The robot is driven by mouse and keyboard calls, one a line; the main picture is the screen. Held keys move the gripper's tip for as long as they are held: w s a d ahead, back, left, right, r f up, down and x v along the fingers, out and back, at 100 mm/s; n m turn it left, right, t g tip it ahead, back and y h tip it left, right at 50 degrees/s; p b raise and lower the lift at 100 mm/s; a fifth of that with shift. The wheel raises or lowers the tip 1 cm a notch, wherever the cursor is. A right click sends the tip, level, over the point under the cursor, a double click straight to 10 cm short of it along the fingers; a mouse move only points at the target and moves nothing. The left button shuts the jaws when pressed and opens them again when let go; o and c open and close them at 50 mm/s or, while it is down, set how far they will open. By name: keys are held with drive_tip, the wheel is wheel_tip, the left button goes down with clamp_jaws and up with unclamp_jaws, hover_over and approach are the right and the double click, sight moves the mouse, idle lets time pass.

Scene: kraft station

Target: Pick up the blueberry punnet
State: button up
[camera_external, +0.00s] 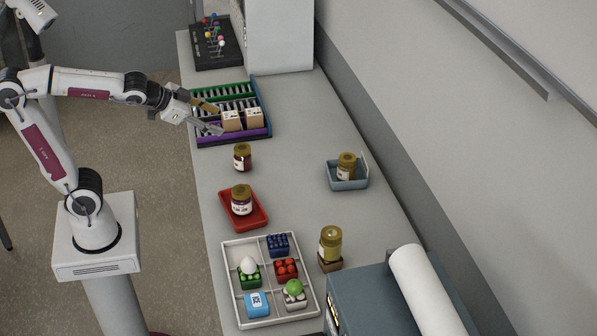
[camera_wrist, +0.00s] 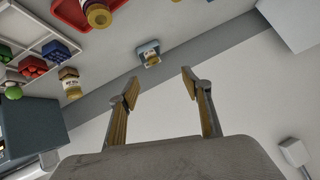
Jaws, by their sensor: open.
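The blueberry punnet (camera_external: 278,244) is a small dark blue box of round berries. It sits in the top right compartment of the white divided tray (camera_external: 229,273). In the wrist view it shows at the left as a blue box (camera_wrist: 60,50). My gripper (camera_external: 215,118) is open and empty at the far end of the table, over the purple-green-blue rack, well away from the punnet. In the wrist view its two fingers (camera_wrist: 160,88) stand apart with nothing between them.
The tray also holds a red punnet (camera_external: 286,269), a white egg on green (camera_external: 249,266), a green fruit (camera_external: 293,287) and a blue box (camera_external: 257,304). A gold-lidded jar (camera_external: 330,243) stands close right. A jar in a red tray (camera_external: 264,222) stands behind.

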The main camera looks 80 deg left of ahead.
drive_tip(key=w+d+r+m+t+h, duration=0.1)
drive_tip(key=w+r+m+t, duration=0.25)
drive_tip(key=w, duration=1.05)
drive_tip(key=w+d+f+m+h, duration=0.3)
drive_tip(key=w+d+m+h, duration=0.35)
drive_tip(key=w, duration=0.35)
drive_tip(key=d+f+m+g+h, duration=0.5)
drive_tip(key=d+f, duration=0.3)
drive_tip(key=f, duration=0.3)
drive_tip(key=s+f+g+h, duration=0.1)
drive_tip(key=s+f+g, duration=0.1)
drive_tip(key=s+f, duration=0.1)
drive_tip(key=s+f+m+g+h, duration=0.1)
drive_tip(key=s+f+g, duration=0.2)
drive_tip(key=f, duration=0.2)
drive_tip(key=s+f+g+h, duration=0.1)
drive_tip(key=s+f+g, duration=0.2)
drive_tip(key=f, duration=0.1)
drive_tip(key=shift+s+d+m+h, duration=0.25)
drive_tip(key=shift+s+d+m, duration=0.05)
drive_tip(key=shift+d+m, duration=0.1)
drive_tip(key=shift+s+a+f+g, duration=0.1)
drive_tip(key=shift+s+f+g, duration=0.2)
drive_tip(key=shift+s+g, duration=0.2)
